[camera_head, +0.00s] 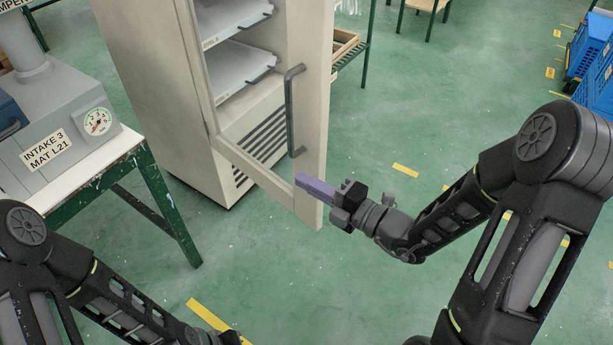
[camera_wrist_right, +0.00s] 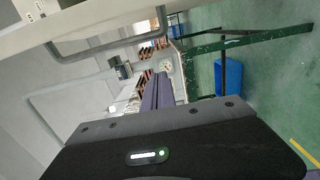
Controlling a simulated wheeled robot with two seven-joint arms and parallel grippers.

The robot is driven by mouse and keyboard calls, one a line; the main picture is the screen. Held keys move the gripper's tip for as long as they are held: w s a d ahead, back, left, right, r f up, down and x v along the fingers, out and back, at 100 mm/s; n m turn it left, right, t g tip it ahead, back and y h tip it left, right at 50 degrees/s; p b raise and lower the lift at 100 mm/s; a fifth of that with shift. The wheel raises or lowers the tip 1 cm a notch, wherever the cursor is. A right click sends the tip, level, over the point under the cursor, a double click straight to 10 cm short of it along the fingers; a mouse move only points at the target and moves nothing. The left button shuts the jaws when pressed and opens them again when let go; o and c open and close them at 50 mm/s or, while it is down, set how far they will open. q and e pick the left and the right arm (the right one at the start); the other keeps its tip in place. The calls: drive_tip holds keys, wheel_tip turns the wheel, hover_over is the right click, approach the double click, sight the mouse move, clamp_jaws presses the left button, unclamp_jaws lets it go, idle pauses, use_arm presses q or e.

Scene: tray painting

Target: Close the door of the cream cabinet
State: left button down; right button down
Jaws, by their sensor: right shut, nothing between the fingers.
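The cream cabinet (camera_head: 150,70) stands at upper middle in the head view, with its door (camera_head: 318,120) open and swung out toward me. The door has a pale frame around a see-through pane and a grey bar handle (camera_head: 290,110). The handle also shows in the right wrist view (camera_wrist_right: 105,46). My right gripper (camera_head: 300,178), with purple fingers, is shut and empty. It overlaps the lower free corner of the door, below the handle; I cannot tell whether it touches. Its fingers show in the wrist view (camera_wrist_right: 158,92). My left arm is at lower left, its gripper out of frame.
A grey machine (camera_head: 60,120) marked INTAKE 3 stands on a green-legged table (camera_head: 150,165) left of the cabinet. White trays (camera_head: 235,70) lie on the cabinet's shelves. Blue crates (camera_head: 590,60) stand at far right. The green floor right of the door is largely clear.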

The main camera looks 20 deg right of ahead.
drive_tip(key=w+a, duration=0.1)
drive_tip(key=w, duration=0.7)
drive_tip(key=shift+a, duration=0.3)
drive_tip(key=shift+w+d, duration=0.1)
